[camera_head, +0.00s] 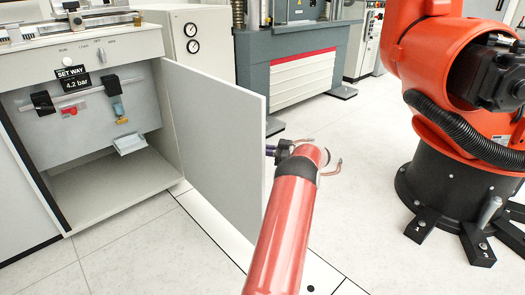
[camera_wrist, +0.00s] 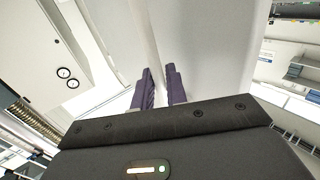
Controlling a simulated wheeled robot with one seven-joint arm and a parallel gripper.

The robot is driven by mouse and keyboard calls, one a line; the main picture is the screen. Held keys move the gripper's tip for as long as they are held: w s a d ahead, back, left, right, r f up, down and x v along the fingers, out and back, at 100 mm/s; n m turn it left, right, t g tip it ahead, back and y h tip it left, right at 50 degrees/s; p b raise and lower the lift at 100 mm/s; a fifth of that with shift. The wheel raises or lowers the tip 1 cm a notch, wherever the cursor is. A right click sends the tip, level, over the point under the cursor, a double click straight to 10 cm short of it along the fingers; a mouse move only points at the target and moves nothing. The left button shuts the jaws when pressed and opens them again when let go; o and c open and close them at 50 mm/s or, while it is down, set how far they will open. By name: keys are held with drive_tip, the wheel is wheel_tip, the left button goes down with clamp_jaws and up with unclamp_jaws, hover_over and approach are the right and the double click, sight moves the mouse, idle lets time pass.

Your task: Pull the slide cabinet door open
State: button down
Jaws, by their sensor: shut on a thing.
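The cabinet door (camera_head: 215,125) is a pale grey panel, swung wide out from the right side of the cabinet (camera_head: 108,205). The cabinet's inside is in plain view. My gripper (camera_head: 269,150) is at the door's free edge, about midway up, with its purple fingers partly hidden by the door. In the wrist view, the fingers (camera_wrist: 161,88) are close together on either side of a narrow pale part of the door (camera_wrist: 150,45). I cannot tell whether they hold a handle or the edge itself.
A large orange robot arm (camera_head: 455,120) on a black base stands at the right. A grey machine (camera_head: 290,65) stands behind. Floor (camera_head: 365,160) is clear between.

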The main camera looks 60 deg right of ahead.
drive_tip(key=shift+w+r, duration=0.1)
drive_tip(key=shift+w, duration=0.05)
drive_tip(key=c, duration=1.5)
unclamp_jaws()
drive_tip(key=shift+w+a, duration=0.1)
drive_tip(key=shift+o, duration=0.2)
drive_tip(key=v, duration=0.8)
